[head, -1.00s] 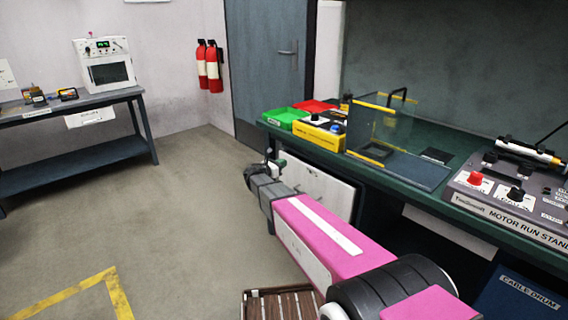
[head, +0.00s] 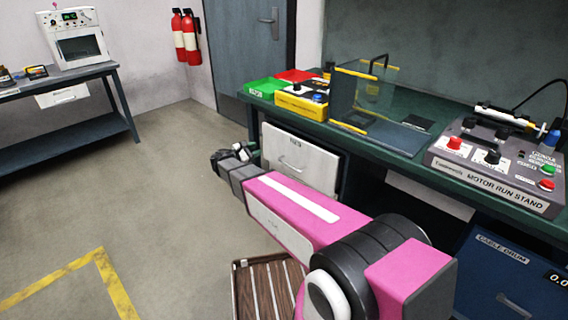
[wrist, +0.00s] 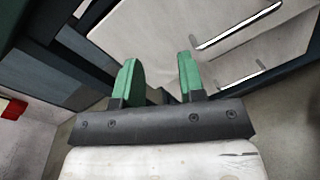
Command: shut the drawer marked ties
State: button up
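A white drawer front (head: 313,166) with a bar handle is under the green bench. Its small label is too small to read, so I cannot confirm it is the ties drawer. It appears to stand forward of the bench, but how far is unclear. My gripper (head: 232,160) is left of this front in the head view, apparently apart from it. In the wrist view my gripper (wrist: 159,78) has two green fingers spread with nothing between them. A pale panel (wrist: 200,22) with a long bar handle lies beyond the fingers.
A blue cable drum drawer (head: 505,275) is at lower right. A slatted crate (head: 268,290) is on the floor. Left floor is open.

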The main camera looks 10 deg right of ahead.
aim_at(290, 166)
jog(key=s+d+f+m+g, duration=0.5)
jog(key=s+f+m, duration=0.15)
jog(key=m, duration=0.95)
jog(key=x, duration=1.1)
jog(key=shift+w+f, duration=0.1)
jog(key=shift+w, duration=0.2)
grip_shut()
